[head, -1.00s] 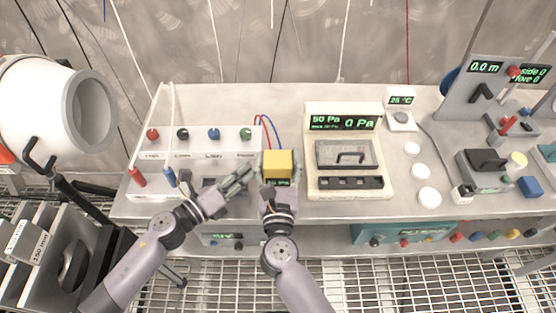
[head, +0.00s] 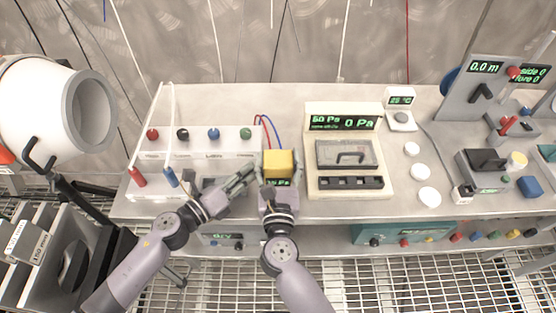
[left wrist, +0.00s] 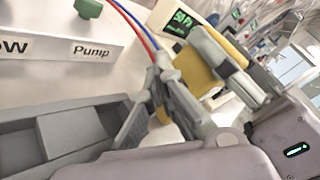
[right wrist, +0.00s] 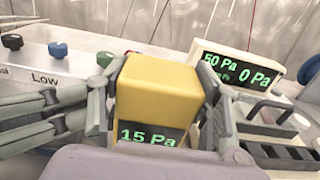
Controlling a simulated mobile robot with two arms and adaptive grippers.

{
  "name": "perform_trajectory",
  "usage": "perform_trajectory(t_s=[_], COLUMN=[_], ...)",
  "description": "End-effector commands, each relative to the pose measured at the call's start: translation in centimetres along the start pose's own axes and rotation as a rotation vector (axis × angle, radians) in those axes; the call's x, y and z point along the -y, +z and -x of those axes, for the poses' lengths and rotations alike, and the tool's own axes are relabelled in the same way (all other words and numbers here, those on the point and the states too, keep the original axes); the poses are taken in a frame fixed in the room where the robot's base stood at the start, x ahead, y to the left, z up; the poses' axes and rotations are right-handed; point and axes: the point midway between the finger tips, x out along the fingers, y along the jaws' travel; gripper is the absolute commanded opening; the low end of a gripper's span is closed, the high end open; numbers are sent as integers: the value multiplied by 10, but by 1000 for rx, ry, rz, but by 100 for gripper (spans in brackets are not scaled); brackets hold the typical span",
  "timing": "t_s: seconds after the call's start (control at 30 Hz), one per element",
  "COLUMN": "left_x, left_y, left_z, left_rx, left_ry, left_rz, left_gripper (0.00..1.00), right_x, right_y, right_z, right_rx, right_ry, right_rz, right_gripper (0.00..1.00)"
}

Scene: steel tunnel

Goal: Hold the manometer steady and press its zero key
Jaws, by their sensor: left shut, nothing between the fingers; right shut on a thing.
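The manometer is a small yellow box (head: 278,162) with a green display reading 15 Pa in the right wrist view (right wrist: 148,136). My right gripper (head: 277,172) is shut on it, one finger on each side, at the bench's front. My left gripper (head: 252,172) is shut and empty, its tips close to the manometer's left side. In the right wrist view the left fingers (right wrist: 75,110) come in from the left, beside my right gripper's left finger; I cannot tell whether they touch. The left wrist view shows the yellow casing (left wrist: 198,72) partly behind fingers. The zero key is not distinguishable.
A cream console (head: 313,185) reading 50 Pa and 0 Pa stands close to the right. A white panel with coloured knobs (head: 195,143) stands behind left. Red and blue hoses (head: 268,128) rise behind the manometer. White discs (head: 420,171) lie farther right.

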Motion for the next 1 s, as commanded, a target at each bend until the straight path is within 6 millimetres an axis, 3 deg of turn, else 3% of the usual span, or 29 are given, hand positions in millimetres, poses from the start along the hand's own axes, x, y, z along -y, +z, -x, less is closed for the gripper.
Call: perform_trajectory(t_s=[1.0], left_x=[-8], left_y=[8], left_z=[12], left_rx=[-1], left_ry=[0], left_rz=[1], left_gripper=[0], right_x=[-1], right_y=[1], right_z=[0], right_rx=[2], right_ry=[3], right_rz=[-2], right_gripper=[25])
